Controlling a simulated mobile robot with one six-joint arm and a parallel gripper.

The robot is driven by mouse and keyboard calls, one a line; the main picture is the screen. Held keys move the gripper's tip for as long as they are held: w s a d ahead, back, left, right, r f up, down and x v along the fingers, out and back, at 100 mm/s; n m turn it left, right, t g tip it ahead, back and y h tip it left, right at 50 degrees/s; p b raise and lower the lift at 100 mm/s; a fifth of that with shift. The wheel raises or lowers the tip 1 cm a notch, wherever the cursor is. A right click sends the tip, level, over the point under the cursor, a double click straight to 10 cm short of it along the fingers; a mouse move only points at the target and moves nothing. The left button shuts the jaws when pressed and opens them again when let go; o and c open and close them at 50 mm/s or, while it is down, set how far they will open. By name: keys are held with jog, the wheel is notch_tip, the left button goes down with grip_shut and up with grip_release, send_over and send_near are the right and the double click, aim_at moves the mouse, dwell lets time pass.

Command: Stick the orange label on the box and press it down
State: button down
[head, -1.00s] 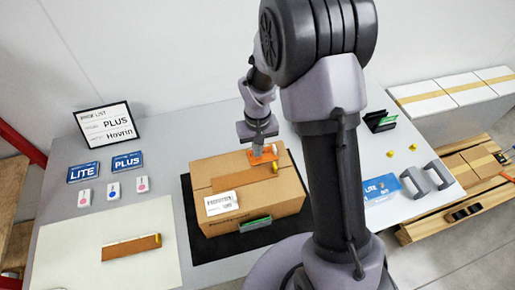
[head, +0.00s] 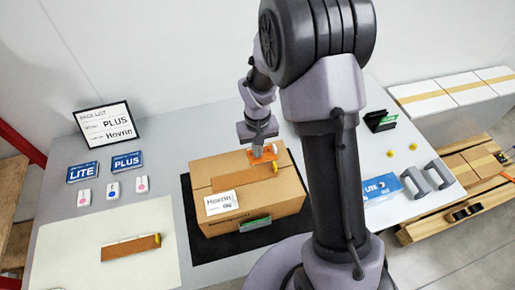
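The orange label (head: 263,156) lies at the far right part of the top of the cardboard box (head: 225,173). My gripper (head: 258,151) is directly above the label, its tip at or very near it. The fingers are too small and partly hidden, so I cannot tell whether they are open or shut, or whether they touch the label. The box is closed, with a tape strip along its top and a white Hovrin label (head: 221,203) at its front left.
The box stands on a black mat (head: 197,238). A pack list sign (head: 107,125), blue LITE (head: 82,172) and PLUS (head: 127,161) cards are at left. A brown strip (head: 131,247) lies on a pale sheet. A blue box (head: 381,188) and grey handles (head: 428,177) are at right.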

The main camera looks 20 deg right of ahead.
jog(key=shift+f+b, duration=0.75)
jog(key=shift+f, duration=0.7)
jog(key=shift+r, duration=0.1)
jog(key=r+p, duration=0.1)
jog(key=r, duration=0.1)
jog(key=r+p, duration=0.1)
jog(key=p, duration=0.1)
jog(key=r+p, duration=0.1)
jog(key=r, duration=0.1)
jog(key=shift+s+r, duration=0.3)
jog(key=shift+r, duration=0.05)
jog(key=shift+r+p, duration=0.3)
jog(key=shift+p, duration=0.2)
jog(key=shift+w, duration=0.25)
